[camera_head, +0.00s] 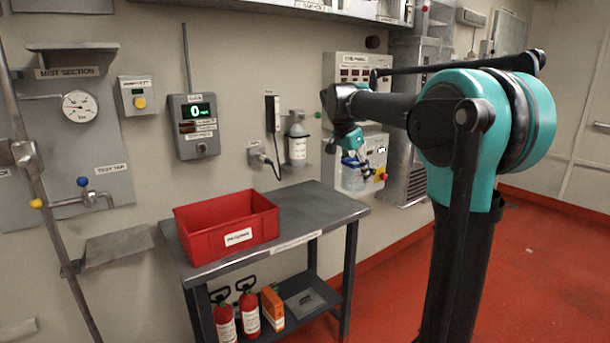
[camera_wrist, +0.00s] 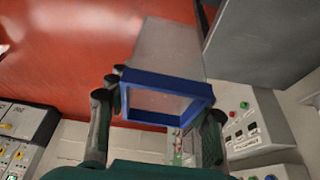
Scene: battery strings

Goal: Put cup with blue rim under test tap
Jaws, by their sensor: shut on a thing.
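My gripper (camera_wrist: 158,125) is shut on a clear cup with a blue rim (camera_wrist: 165,90). In the wrist view the rim lies between the dark fingers, with the see-through body reaching up and away. In the head view the cup (camera_head: 354,181) is small and partly hidden by my gripper (camera_head: 352,160), in front of the wall panels right of the table. The test tap (camera_head: 98,195), with a blue knob, is on the wall at the far left, well apart from the cup. A grey sloped shelf (camera_head: 112,246) is below the tap.
A grey table (camera_head: 315,218) carries a red crate (camera_head: 225,228); its right part is bare. Red extinguishers (camera_head: 249,311) and an orange box (camera_head: 272,308) are on its lower shelf. A pipe (camera_head: 45,215) runs down left of the tap. Red floor at right is clear.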

